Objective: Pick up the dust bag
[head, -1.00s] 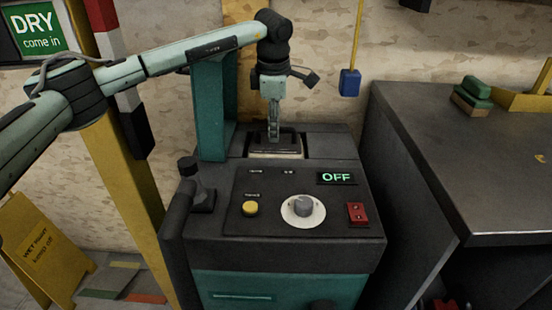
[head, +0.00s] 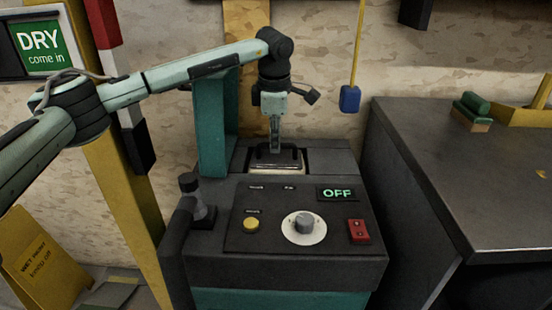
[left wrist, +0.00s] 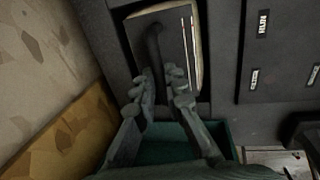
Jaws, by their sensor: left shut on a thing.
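The dust bag (head: 287,167) sits in the opening at the back of the machine's top. It has a dark top plate, a raised dark handle and pale sides. In the left wrist view the dust bag (left wrist: 185,53) shows its dark plate, two thin pale lines and a cream edge. My left gripper (head: 276,149) points straight down from above and is shut on the handle. In the left wrist view the fingers of my left gripper (left wrist: 159,85) lie on both sides of the handle. The bag's lower part is hidden in the machine. My right gripper is not in view.
The machine's control panel (head: 250,200) has a lit OFF display (head: 337,193), a dial and a red switch. A teal post (head: 211,120) stands close left of the opening. A dark bench (head: 470,170) is at the right. A yellow sign (head: 40,262) stands at the left.

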